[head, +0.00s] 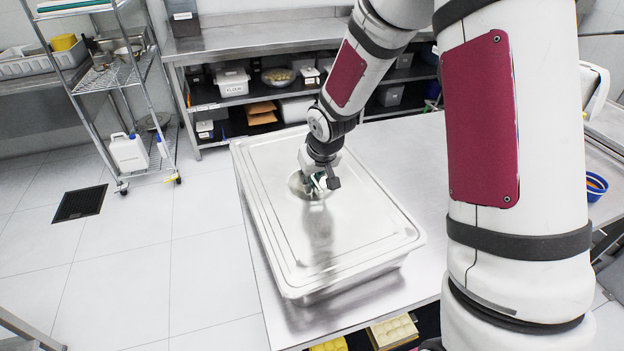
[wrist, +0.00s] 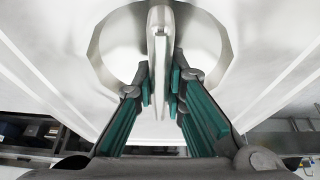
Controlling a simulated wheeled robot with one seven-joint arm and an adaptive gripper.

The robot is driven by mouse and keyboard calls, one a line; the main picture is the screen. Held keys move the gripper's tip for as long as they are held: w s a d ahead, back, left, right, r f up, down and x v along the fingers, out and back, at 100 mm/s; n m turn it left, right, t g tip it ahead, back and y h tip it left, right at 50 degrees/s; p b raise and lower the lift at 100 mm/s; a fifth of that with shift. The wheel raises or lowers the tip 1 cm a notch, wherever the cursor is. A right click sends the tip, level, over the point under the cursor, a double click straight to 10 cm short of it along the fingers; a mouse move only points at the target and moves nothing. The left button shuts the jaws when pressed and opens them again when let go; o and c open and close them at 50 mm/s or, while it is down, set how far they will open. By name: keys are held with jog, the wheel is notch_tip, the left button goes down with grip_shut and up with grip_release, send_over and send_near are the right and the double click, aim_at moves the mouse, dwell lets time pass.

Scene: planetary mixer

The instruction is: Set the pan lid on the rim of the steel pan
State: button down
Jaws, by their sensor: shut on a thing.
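The steel pan lid (head: 345,230) is a large rectangular sheet with a recessed grip near its middle. It lies flat over the steel pan (head: 345,285), whose wall shows as a narrow band under the lid's near edge. I cannot tell whether the lid touches the rim all round. My gripper (head: 318,184) points down at the recess. In the wrist view, the green-padded fingers of my gripper (wrist: 160,88) are on both sides of the lid's upright handle (wrist: 159,35) and shut on it. The pan's inside is hidden.
The pan stands on a steel table (head: 405,170) with bare room to its right, partly behind my arm. A wire shelf trolley (head: 118,75) stands at the left with a white jug (head: 128,152) on its low shelf. A steel counter (head: 255,38) runs along the back.

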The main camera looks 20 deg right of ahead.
jog(key=shift+r, duration=0.1)
jog(key=c, duration=1.6)
grip_release()
jog(key=shift+o, duration=0.2)
jog(key=v, duration=1.2)
